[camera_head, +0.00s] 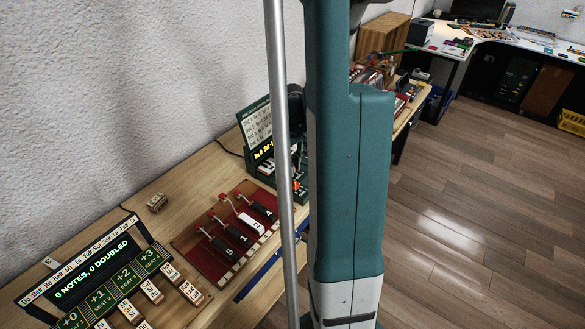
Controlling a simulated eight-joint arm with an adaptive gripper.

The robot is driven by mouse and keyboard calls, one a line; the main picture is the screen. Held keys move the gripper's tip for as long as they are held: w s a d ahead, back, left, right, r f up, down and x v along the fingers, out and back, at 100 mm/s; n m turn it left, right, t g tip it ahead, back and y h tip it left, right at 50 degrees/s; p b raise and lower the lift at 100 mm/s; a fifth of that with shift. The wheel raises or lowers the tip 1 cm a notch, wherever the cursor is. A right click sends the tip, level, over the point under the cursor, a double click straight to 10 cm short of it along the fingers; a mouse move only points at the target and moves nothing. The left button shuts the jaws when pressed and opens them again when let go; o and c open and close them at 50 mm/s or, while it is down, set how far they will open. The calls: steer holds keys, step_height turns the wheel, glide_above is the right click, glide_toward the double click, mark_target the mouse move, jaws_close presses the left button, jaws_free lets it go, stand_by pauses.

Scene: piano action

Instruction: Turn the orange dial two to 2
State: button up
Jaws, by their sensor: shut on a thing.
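A dark green device (256,127) stands on the wooden bench against the wall, with a lettered card and a lit yellow display. A small orange dial (296,185) shows low on its right side, beside the grey pole. My gripper (298,170) is dark and mostly hidden behind the pole and my teal arm. Its tips come down at the orange dial and are shut on it, though the contact is largely covered. The dial's pointer and number marks are too small and too hidden to read.
A red board (205,262) with several numbered keys lies left of the device. A note display (95,268) with lettered blocks stands at the front left. A small wooden block (157,202) is near the wall. A wooden box (383,38) and other gear stand farther back.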

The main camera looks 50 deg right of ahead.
steer(key=shift+d+n+b, duration=0.1)
steer(key=shift+n+b, duration=0.25)
steer(key=shift+n, duration=1.25)
steer(key=o, duration=0.6)
steer(key=shift+c, duration=0.2)
steer(key=shift+r, duration=0.2)
step_height(320, 180, up, 12)
steer(key=shift+f, duration=0.15)
